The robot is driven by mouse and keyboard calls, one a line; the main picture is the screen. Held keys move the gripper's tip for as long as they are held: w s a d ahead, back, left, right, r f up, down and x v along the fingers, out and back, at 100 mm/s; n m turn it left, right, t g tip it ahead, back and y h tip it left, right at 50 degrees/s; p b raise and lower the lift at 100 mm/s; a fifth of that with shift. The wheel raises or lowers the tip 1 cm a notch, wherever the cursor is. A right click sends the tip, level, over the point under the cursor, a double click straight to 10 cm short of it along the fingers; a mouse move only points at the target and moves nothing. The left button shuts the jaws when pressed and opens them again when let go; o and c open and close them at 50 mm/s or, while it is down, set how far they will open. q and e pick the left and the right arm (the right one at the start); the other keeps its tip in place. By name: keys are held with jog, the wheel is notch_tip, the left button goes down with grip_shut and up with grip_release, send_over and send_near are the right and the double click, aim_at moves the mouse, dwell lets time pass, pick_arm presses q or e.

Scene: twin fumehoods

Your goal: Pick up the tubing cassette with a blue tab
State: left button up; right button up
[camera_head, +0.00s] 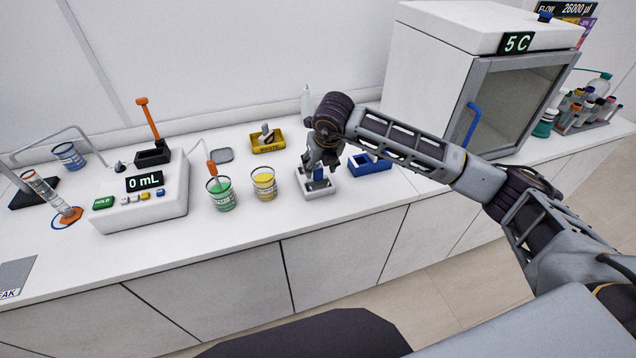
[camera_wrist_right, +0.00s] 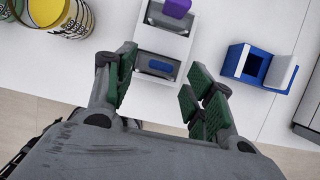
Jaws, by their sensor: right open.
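The tubing cassette with a blue tab (camera_wrist_right: 160,66) sits in a white holder (camera_wrist_right: 167,43), in the slot nearer my right gripper. The cassette body looks dark grey. A second cassette with a purple tab (camera_wrist_right: 177,8) is in the farther slot, cut off by the picture's top edge. My right gripper (camera_wrist_right: 164,72) is open, with its fingers to the left and right of the blue-tab cassette in the wrist view. In the head view my right gripper (camera_head: 321,167) is over the white holder (camera_head: 319,192) and hides much of it. My left gripper is not in view.
A blue open box (camera_head: 369,164) stands right of the holder. Yellow (camera_head: 264,184) and green (camera_head: 220,194) beakers stand to its left. A yellow waste tray (camera_head: 267,143) lies behind. A pump (camera_head: 145,190) is farther left, and a 5 C cabinet (camera_head: 480,75) stands at right.

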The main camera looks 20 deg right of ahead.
aim_at(319, 170)
jog(key=x, duration=0.2)
jog(key=shift+w+f+p, duration=0.15)
jog(key=shift+f+p, duration=0.2)
jog(key=shift+w+f, duration=0.1)
jog(key=shift+f, duration=0.25)
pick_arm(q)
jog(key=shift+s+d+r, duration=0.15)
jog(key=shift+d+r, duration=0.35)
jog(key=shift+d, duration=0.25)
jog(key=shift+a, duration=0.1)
pick_arm(e)
jog(key=shift+c, duration=1)
jog(key=c, duration=0.9)
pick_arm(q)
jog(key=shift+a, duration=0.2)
pick_arm(e)
jog(key=shift+o, duration=0.2)
